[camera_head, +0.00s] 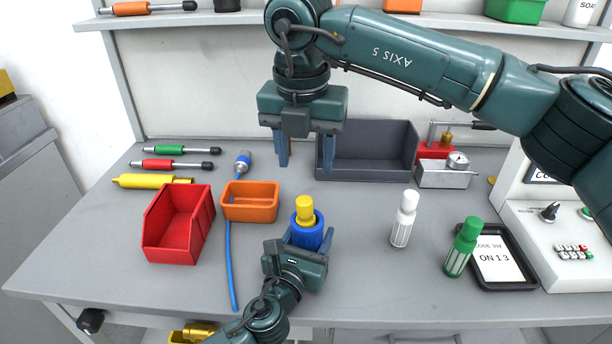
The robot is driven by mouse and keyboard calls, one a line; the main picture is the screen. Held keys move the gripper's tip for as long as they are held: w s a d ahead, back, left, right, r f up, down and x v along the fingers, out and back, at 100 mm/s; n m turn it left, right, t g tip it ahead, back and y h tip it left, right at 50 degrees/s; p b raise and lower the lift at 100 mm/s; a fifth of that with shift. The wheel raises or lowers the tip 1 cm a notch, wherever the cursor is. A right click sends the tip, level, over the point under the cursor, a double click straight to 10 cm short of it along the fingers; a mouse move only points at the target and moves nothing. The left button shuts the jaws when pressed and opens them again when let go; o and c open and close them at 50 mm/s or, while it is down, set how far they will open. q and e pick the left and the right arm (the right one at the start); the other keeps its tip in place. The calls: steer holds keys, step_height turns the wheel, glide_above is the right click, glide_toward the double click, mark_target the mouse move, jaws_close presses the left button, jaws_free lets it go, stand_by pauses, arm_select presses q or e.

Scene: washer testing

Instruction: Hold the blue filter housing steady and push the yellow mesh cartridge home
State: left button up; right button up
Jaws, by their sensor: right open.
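The blue filter housing (308,236) stands upright near the middle of the table. The yellow mesh cartridge (304,208) sits in its top, with its upper part sticking out above the blue rim. My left gripper (309,238) reaches in from the front with a finger on each side of the housing and looks shut on it; the near lower part of the housing is hidden by the gripper. My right gripper (305,164) is open and empty, pointing down, behind and above the cartridge, with clear space between them.
An orange bin (250,211) and red bin (160,232) stand left of the housing; a blue cable runs past them. A grey bin (367,172) is behind. A white bottle (403,222) and green bottle (461,250) stand right, near a black tray (489,284).

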arm_select(q)
steer(key=shift+f, duration=0.15)
steer(key=o, duration=1.5)
arm_select(e)
steer(key=shift+s+r, duration=0.1)
steer(key=shift+r, duration=0.5)
